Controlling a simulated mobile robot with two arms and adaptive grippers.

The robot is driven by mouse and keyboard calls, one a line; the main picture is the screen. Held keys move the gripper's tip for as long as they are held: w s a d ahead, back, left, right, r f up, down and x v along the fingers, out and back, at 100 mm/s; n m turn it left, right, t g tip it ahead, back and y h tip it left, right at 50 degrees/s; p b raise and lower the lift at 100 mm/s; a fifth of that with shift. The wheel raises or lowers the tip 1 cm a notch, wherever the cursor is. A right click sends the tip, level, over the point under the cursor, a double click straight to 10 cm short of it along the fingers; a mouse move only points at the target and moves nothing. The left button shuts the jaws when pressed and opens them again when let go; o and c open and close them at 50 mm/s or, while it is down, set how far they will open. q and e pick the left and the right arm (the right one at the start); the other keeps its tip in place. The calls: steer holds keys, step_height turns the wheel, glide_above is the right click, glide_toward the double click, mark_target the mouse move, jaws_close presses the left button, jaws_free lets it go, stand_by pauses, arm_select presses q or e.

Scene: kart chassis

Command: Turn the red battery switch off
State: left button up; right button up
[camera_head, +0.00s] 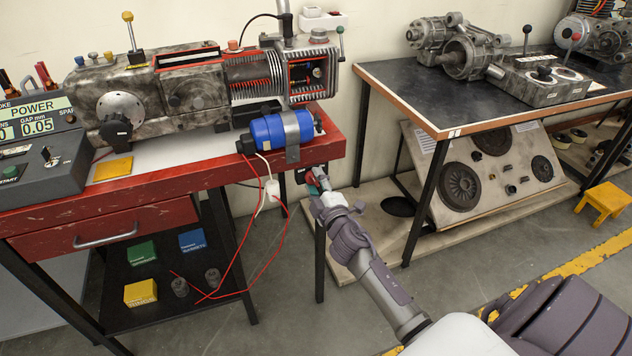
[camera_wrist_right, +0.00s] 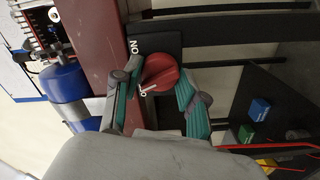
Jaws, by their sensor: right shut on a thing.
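The red battery switch (camera_wrist_right: 160,72) is a round red knob on a black plate (camera_wrist_right: 158,44) at the red bench's end. The plate reads ON beside the knob, and a second white label, partly hidden, shows at its lower left edge. My right gripper (camera_wrist_right: 154,82) has its two teal-lined fingers on either side of the knob, shut on it. In the head view my right gripper (camera_head: 318,183) reaches the bench's right end and mostly hides the switch. I cannot read the knob's exact angle. My left gripper is not in view.
The red bench (camera_head: 250,170) carries a blue cylinder (camera_head: 275,131) with a strap and a large grey machine (camera_head: 150,92). Red and white cables (camera_head: 272,195) hang just left of my right gripper. A black-topped table (camera_head: 450,95) stands to the right.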

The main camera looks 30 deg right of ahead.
steer(key=shift+n, duration=1.9)
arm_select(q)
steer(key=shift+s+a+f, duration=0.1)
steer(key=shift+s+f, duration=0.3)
arm_select(e)
steer(key=shift+f+n, duration=0.1)
steer(key=shift+n, duration=0.2)
steer(key=o, duration=1.1)
steer(key=shift+o, duration=0.2)
steer(key=shift+s, duration=0.1)
steer(key=v, duration=1.2)
